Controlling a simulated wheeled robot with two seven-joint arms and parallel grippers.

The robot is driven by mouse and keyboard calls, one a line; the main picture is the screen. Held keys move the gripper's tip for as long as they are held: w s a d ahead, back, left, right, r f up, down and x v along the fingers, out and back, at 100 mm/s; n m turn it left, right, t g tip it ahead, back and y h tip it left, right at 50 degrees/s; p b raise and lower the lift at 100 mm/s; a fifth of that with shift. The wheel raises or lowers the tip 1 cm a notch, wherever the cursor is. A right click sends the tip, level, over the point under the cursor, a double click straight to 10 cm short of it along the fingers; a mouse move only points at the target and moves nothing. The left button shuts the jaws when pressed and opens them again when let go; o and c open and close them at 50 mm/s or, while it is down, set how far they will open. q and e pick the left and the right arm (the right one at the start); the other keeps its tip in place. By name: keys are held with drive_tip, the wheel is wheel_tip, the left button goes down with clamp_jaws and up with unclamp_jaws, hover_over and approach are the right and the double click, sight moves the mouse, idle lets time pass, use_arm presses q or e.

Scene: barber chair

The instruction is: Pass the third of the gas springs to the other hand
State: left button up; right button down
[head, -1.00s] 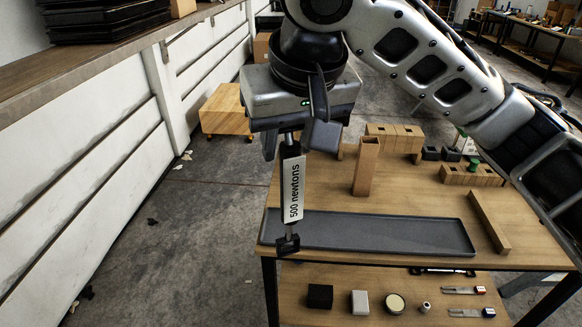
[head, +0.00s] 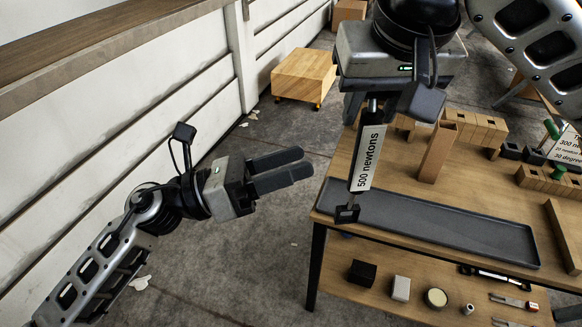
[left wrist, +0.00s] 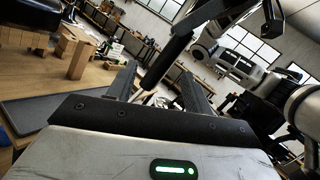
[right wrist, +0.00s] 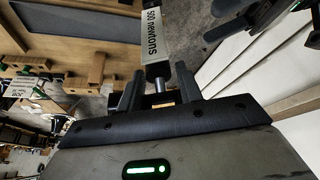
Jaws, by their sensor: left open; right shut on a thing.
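The gas spring (head: 367,157) has a white label reading 500 newtons and hangs nearly upright, slightly tilted, over the left end of the grey tray. My right gripper (head: 375,98) is shut on its upper rod end. In the right wrist view the gas spring (right wrist: 153,38) runs away from between the fingers. My left gripper (head: 305,172) is open and empty, to the left of the gas spring and apart from it, fingers pointing right towards it. In the left wrist view the dark spring (left wrist: 170,58) crosses beyond the open fingers.
The grey tray (head: 450,237) lies empty on the wooden table (head: 400,160). A wooden post (head: 437,152) and blocks (head: 480,128) stand behind it. The lower shelf (head: 335,275) holds several small parts.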

sight(361, 166)
use_arm(q)
drive_tip(key=w+d+m+g+y, duration=0.1)
drive_tip(key=d+m, duration=0.5)
drive_tip(key=d, duration=0.6)
drive_tip(key=shift+w+d+f+g+y, duration=0.15)
drive_tip(key=shift+d+f+g+y, duration=0.25)
drive_tip(key=shift+g, duration=0.6)
drive_tip(key=shift+a, duration=0.2)
drive_tip(key=shift+c, duration=0.3)
drive_tip(key=c, duration=1)
drive_tip(key=shift+r, duration=0.15)
clamp_jaws()
use_arm(e)
drive_tip(key=c, duration=0.9)
unclamp_jaws()
drive_tip(key=shift+o, duration=0.2)
